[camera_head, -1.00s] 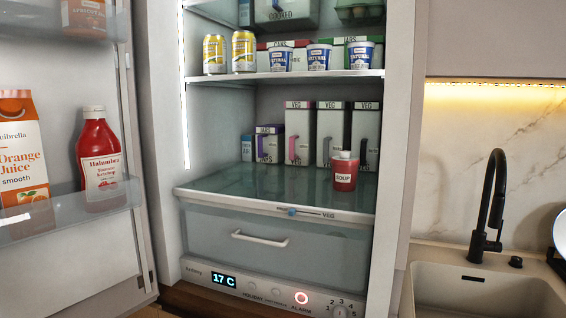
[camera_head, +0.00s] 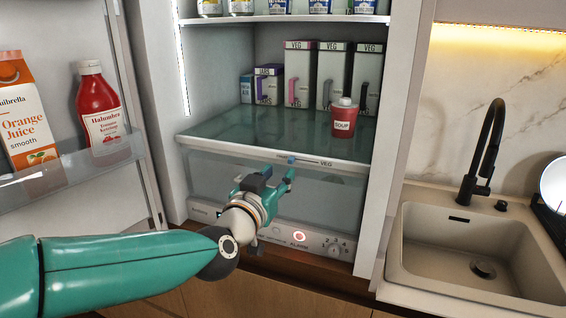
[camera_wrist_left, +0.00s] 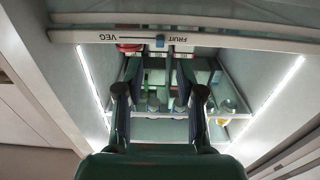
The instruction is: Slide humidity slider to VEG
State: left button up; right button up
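The humidity slider has a small blue knob (camera_head: 291,160) on a dark track in the front edge of the glass shelf above the drawer. The VEG label (camera_head: 327,163) is to the right of the knob. In the left wrist view the strip is upside down: the knob (camera_wrist_left: 160,41) sits beside the FRUIT label (camera_wrist_left: 181,40), with VEG (camera_wrist_left: 98,37) farther left. My left gripper (camera_head: 279,175) is open and empty, just below and in front of the knob. In the wrist view its fingers (camera_wrist_left: 158,68) stand apart, with the knob beyond their tips. My right gripper is out of view.
The open fridge door at left holds ketchup (camera_head: 100,108) and orange juice (camera_head: 24,115). A sink is at right.

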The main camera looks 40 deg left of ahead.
aim_at(290, 161)
pick_arm(q)
jog(key=p+x, duration=0.1)
jog(key=x, duration=0.5)
jog(key=shift+w+a, duration=0.15)
grip_shut()
